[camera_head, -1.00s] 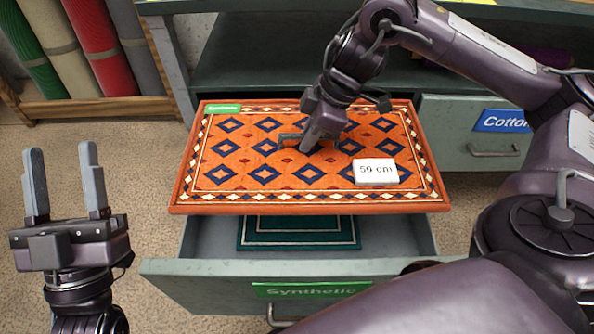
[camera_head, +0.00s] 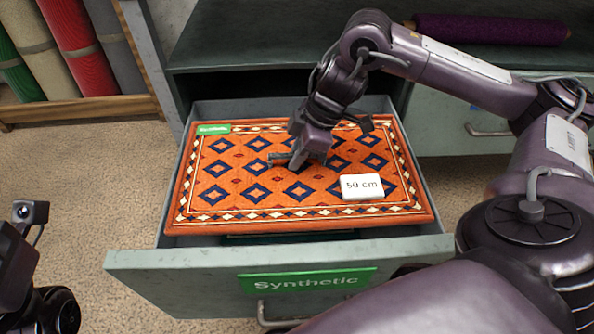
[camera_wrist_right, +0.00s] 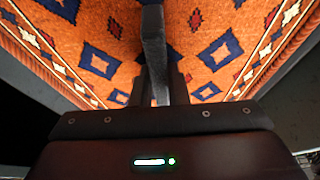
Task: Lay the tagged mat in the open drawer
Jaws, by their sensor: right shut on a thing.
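The orange patterned mat (camera_head: 230,200) lies flat within the walls of the open drawer (camera_head: 150,262), which has a green "Synthetic" label (camera_head: 306,282). The mat carries a green "Synthetic" tag (camera_head: 214,129) at its far left corner and a white "50 cm" block (camera_head: 362,187) at its right. My right gripper (camera_head: 284,160) is shut on a handle at the mat's middle. The mat also shows close up in the right wrist view (camera_wrist_right: 100,60). A dark green mat edge (camera_head: 290,236) shows beneath the orange one.
Rolled rugs (camera_head: 75,45) stand in a wooden rack at the back left. A purple roll (camera_head: 490,29) lies on the shelf at the back. A closed drawer (camera_head: 450,120) is at the right. Bare floor lies left of the open drawer.

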